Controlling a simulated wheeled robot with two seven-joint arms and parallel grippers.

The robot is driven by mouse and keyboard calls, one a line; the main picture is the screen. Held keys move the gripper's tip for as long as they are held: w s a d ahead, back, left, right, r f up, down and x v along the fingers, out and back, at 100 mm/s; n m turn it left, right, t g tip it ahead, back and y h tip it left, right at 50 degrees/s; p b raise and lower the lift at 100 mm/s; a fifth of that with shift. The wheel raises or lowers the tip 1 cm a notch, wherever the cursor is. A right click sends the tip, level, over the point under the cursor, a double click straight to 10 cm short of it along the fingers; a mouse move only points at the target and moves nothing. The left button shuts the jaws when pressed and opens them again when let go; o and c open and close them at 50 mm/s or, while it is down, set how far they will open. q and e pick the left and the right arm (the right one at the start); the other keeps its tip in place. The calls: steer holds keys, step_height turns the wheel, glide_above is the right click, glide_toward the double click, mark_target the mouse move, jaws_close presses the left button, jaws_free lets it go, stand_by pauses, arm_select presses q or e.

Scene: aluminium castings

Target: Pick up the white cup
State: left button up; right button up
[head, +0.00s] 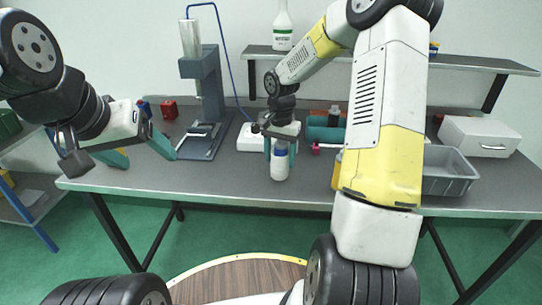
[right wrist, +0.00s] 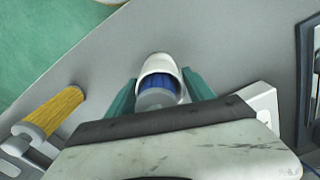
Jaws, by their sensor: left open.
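No plain open white cup shows. The closest match is a white, bottle-like container with a blue ribbed top (head: 280,166), upright near the table's front edge. It also shows from above in the right wrist view (right wrist: 158,70). My right gripper (head: 281,150) is over it, with one teal finger on each side. The fingers look open around its upper part, with small gaps; contact is hard to make out. In the right wrist view, the fingers (right wrist: 160,88) flank the container. My left gripper (head: 146,156) is open and empty above the table's left end.
The grey table (head: 230,182) is clear left of the container. A press stand (head: 205,100) stands behind left. A white box (head: 252,138) is close behind the container. A grey bin (head: 447,184) and a white drawer box (head: 480,137) stand right. A yellow-handled item (right wrist: 50,112) lies nearby.

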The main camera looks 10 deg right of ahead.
steer(key=c, duration=1.1)
steer(key=shift+o, duration=0.2)
steer(key=shift+r, duration=0.15)
